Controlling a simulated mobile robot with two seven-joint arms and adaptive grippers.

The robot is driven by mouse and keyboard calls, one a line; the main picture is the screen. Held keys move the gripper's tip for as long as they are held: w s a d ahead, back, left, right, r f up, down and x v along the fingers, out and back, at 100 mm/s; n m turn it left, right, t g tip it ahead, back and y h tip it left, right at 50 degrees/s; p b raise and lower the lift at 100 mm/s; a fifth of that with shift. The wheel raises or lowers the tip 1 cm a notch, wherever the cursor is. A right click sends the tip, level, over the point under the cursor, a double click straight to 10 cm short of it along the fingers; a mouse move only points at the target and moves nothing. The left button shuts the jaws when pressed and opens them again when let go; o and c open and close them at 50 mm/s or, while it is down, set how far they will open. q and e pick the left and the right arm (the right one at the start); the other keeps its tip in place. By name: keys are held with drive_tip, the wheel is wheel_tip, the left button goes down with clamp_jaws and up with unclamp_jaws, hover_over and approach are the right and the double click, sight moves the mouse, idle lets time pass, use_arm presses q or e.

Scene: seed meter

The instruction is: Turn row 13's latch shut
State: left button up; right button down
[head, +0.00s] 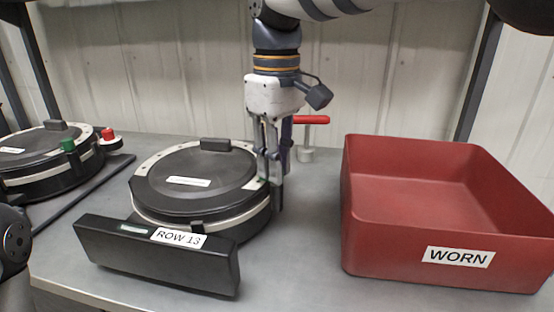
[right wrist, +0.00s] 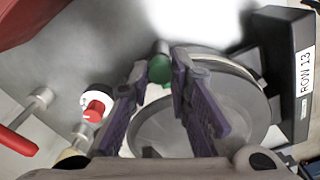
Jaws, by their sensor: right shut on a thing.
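Row 13's seed meter (head: 185,190) is a round dark unit with a pale rim, its lid down, behind a black front panel (head: 120,250) labelled ROW 13. Its lid (right wrist: 165,128) and label (right wrist: 305,70) also show in the right wrist view. My right gripper (head: 270,180) points down at the meter's right rim. In the right wrist view its purple-grey fingers (right wrist: 160,72) are closed about a green knob (right wrist: 160,67), apparently the latch's. The latch's body is mostly hidden, so its angle cannot be told. My left gripper is out of view.
A red bin (head: 440,255) labelled WORN stands at the right. A red-handled post (head: 308,135) stands behind the gripper. A red knob (right wrist: 95,108) shows beside the fingers. Another meter (head: 45,165) with green and red knobs sits at the left. Grey bench between meter and bin is clear.

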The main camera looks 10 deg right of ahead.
drive_tip(key=shift+n, duration=0.4)
drive_tip(key=c, duration=1.5)
unclamp_jaws()
drive_tip(key=shift+o, duration=0.2)
wheel_tip(320, 180, up, 12)
